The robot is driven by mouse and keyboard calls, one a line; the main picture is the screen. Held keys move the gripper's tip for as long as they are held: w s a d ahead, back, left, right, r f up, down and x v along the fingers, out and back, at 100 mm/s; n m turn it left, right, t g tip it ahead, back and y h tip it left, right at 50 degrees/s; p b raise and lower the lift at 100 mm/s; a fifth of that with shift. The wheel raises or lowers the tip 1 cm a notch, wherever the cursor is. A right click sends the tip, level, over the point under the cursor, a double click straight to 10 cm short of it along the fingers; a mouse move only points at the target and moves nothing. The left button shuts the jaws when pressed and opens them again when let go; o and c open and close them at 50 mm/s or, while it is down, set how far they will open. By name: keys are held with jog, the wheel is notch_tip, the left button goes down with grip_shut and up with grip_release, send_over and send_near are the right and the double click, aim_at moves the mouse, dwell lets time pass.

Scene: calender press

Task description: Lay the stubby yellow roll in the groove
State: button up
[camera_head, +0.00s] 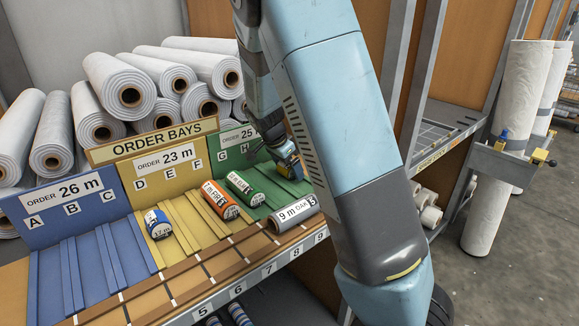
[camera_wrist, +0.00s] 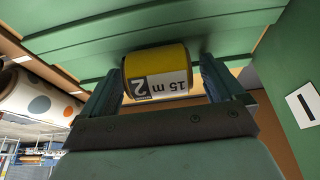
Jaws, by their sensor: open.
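The stubby yellow roll (camera_wrist: 157,70) has a white label reading "15 m" and a dark "2". In the wrist view it lies between the two fingers of my gripper (camera_wrist: 160,62), against the green ribbed surface (camera_wrist: 60,70) of a bay. The fingers stand apart with a small gap on either side of the roll. In the head view my gripper (camera_head: 289,168) is low at the back of the green bay (camera_head: 262,188), beyond the H position. The roll is hard to make out there, and I cannot tell whether it sits fully in a groove.
A green roll (camera_head: 243,187) and an orange roll (camera_head: 218,199) lie nearby. A grey-labelled roll (camera_head: 293,213) lies at the front right. A blue-and-white roll (camera_head: 157,223) is in the yellow bay (camera_head: 185,225). The blue bay (camera_head: 90,270) is empty. Large white rolls (camera_head: 120,85) are stacked behind the bays.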

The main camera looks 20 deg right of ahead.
jog(key=v, duration=1.2)
jog(key=s+d+r+n+t+y, duration=0.1)
jog(key=s+r+n, duration=0.2)
jog(key=s, duration=0.7)
jog(key=s+d+r+n+t+y, duration=0.1)
jog(key=s+d+r+n, duration=0.1)
jog(key=s+n, duration=0.4)
jog(key=s+d+r+n+t+y, duration=0.1)
jog(key=s+r+n, duration=0.3)
jog(key=s, duration=1)
jog(key=shift+d+r+t+y, duration=0.4)
jog(key=shift+d+y, duration=0.1)
jog(key=shift+y, duration=0.1)
